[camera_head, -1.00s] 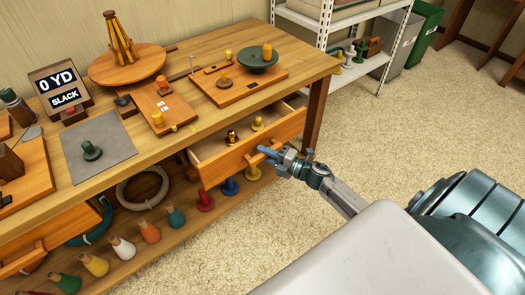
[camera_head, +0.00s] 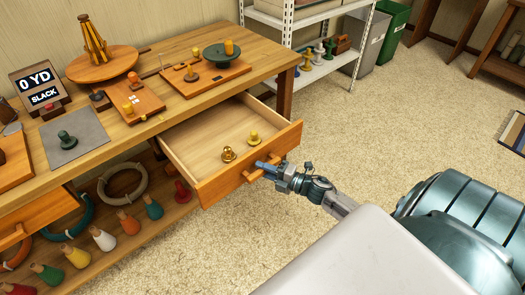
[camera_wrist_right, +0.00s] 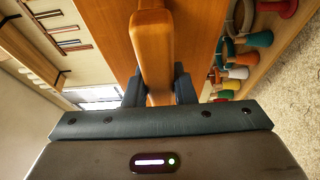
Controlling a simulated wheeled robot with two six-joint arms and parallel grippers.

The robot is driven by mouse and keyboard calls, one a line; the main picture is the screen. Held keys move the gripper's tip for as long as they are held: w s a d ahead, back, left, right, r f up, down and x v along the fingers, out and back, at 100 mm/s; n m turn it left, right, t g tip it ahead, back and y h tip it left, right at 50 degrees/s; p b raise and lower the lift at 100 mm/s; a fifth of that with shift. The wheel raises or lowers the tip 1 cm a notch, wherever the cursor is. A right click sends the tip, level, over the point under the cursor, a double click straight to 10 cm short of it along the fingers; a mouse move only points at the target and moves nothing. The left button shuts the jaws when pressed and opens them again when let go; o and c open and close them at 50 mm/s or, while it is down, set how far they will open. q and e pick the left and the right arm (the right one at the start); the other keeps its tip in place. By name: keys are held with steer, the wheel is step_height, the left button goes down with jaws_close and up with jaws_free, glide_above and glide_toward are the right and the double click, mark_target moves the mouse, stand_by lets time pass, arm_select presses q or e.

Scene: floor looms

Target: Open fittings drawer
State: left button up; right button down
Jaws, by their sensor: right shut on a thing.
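The fittings drawer (camera_head: 215,140) stands well out from under the workbench in the head view, its inside showing. It holds a brass fitting (camera_head: 229,154) and a yellow fitting (camera_head: 253,138) near the front. Its wooden handle (camera_head: 258,170) is on the front panel. My right gripper (camera_head: 264,167) is shut on this handle. In the right wrist view the handle (camera_wrist_right: 154,50) runs between the two dark fingers of the gripper (camera_wrist_right: 158,88). My left gripper is not in view.
The workbench top (camera_head: 165,110) carries a turntable (camera_head: 102,63), boards and a sign (camera_head: 40,88). Several coloured bobbins (camera_head: 103,238) and coiled rings stand on the lower shelf. A white metal rack (camera_head: 285,25) stands behind.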

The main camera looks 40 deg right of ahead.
stand_by(0.3)
steer(key=c, duration=1.2)
jaws_free()
